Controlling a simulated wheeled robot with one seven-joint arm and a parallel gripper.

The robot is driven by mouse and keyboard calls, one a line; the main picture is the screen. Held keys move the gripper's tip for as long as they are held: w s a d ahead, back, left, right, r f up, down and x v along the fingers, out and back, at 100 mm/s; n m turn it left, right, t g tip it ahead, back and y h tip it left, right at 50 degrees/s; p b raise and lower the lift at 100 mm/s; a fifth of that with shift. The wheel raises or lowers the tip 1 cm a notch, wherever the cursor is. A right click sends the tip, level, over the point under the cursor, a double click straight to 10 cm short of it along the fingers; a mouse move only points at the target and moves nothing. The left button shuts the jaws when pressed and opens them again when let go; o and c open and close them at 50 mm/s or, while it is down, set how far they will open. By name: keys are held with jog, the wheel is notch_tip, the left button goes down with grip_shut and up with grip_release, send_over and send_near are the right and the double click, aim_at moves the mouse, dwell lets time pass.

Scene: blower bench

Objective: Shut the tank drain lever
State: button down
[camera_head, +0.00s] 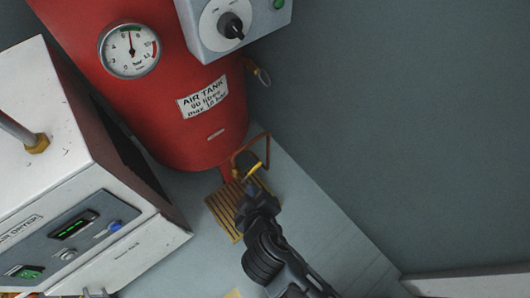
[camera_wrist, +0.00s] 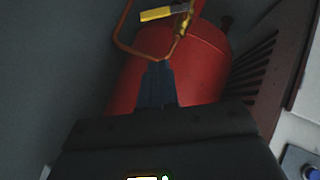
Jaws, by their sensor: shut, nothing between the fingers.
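The drain lever has a yellow handle (camera_head: 256,169) at the bottom of the red air tank (camera_head: 185,135). In the wrist view the yellow handle (camera_wrist: 160,14) sticks out to the left from a brass valve (camera_wrist: 183,24), roughly crosswise to the valve's pipe run. A bent copper pipe (camera_head: 268,150) loops beside it. My gripper (camera_head: 250,188) is shut and empty, its tips just below the lever in the head view. In the wrist view the gripper fingertips (camera_wrist: 158,66) are close to the copper bend; contact cannot be told.
A slatted yellow drain grate (camera_head: 222,216) lies below the tank. The white air dryer (camera_head: 75,170) stands close on the left. A grey control box (camera_head: 232,30) is mounted on the tank. The grey wall (camera_head: 400,120) is at the right; the floor strip before it is clear.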

jog(key=b, duration=0.4)
send_over(255, 170)
jog(key=s+a, duration=0.1)
jog(key=s, duration=0.2)
jog(key=f, duration=0.7)
jog(key=shift+w+a+f, duration=0.15)
jog(key=shift+w+f, duration=0.05)
jog(key=shift+f, duration=0.15)
jog(key=shift+w+d+f+b, duration=0.3)
jog(key=shift+d+f+b, duration=0.15)
jog(key=shift+f, duration=0.3)
jog(key=shift+d+r+p, duration=0.1)
jog(key=shift+d+p, duration=0.05)
jog(key=shift+p, duration=0.35)
